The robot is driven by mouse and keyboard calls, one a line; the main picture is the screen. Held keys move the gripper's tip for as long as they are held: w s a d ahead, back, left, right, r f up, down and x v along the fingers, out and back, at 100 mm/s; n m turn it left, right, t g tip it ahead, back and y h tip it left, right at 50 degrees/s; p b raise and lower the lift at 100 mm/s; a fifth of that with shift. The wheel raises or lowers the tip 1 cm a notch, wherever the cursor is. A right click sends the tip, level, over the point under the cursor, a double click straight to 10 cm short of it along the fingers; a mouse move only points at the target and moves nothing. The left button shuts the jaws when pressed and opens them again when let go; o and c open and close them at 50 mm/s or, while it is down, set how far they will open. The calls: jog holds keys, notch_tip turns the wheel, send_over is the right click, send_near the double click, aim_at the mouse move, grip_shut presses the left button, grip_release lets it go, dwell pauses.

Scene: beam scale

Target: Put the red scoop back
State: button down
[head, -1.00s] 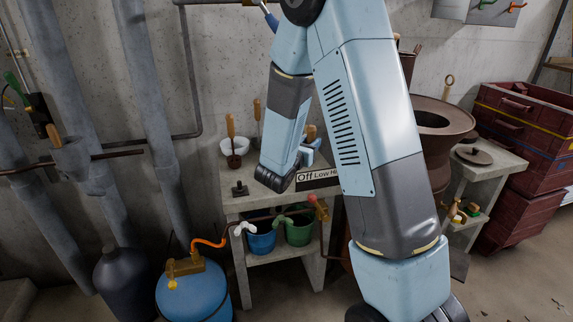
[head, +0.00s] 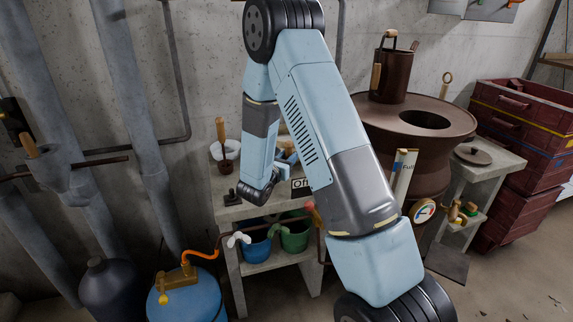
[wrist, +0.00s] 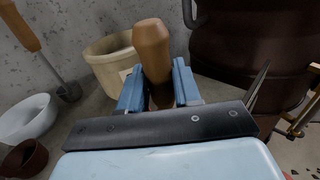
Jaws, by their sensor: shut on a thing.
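My gripper (wrist: 158,90) is shut on an upright wooden handle (wrist: 151,48) in the wrist view. A little reddish colour shows between the fingers below the handle; the rest of the held tool is hidden, so I cannot see its bowl. In the head view my gripper (head: 286,152) is mostly behind my arm, above the small concrete table (head: 240,211). A beige pot (wrist: 100,62) stands just behind the held handle. A dark red cup (wrist: 24,158) is at lower left.
A white bowl (wrist: 28,118) and another wooden-handled tool (wrist: 22,28) are at left. A brown drum-shaped furnace (head: 455,119) stands close on the right, with a dark can (head: 391,75) on it. Blue (head: 256,245) and green (head: 296,236) buckets sit on the shelf below.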

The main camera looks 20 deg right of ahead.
jog(key=shift+f, duration=1.4)
jog(key=shift+f, duration=0.1)
jog(key=c, duration=0.8)
grip_release()
jog(key=shift+s, duration=0.1)
